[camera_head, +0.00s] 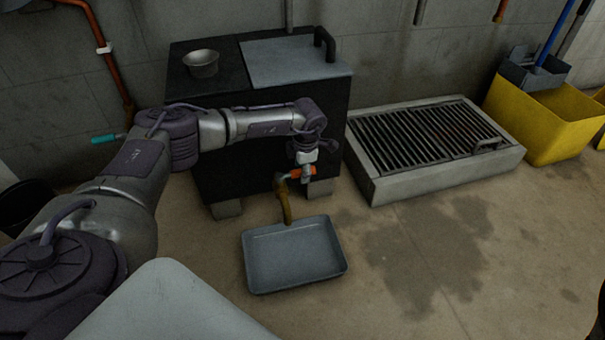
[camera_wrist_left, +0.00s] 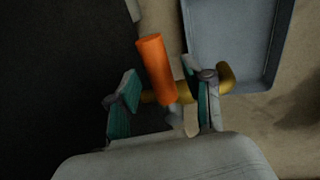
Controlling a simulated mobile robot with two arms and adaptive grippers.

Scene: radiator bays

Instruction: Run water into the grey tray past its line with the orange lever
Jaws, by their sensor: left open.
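The orange lever (camera_head: 298,174) sits on a brass tap (camera_head: 285,204) at the front of a black cabinet. In the left wrist view the lever (camera_wrist_left: 156,70) stands between the two teal-padded fingers of my left gripper (camera_wrist_left: 162,98), with gaps showing beside it. My left gripper (camera_head: 305,168) is open at the lever; contact cannot be told. The grey tray (camera_head: 295,284) lies on the floor under the tap's spout; its corner shows in the left wrist view (camera_wrist_left: 268,78). No water stream or line can be made out. My right gripper is out of view.
The black cabinet (camera_head: 262,165) stands against the wall, with a metal bowl (camera_head: 201,63) on top. A floor grate (camera_head: 430,135) in a concrete surround is to the right, then a yellow mop bucket (camera_head: 540,125). The floor right of the tray is clear, with dark stains.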

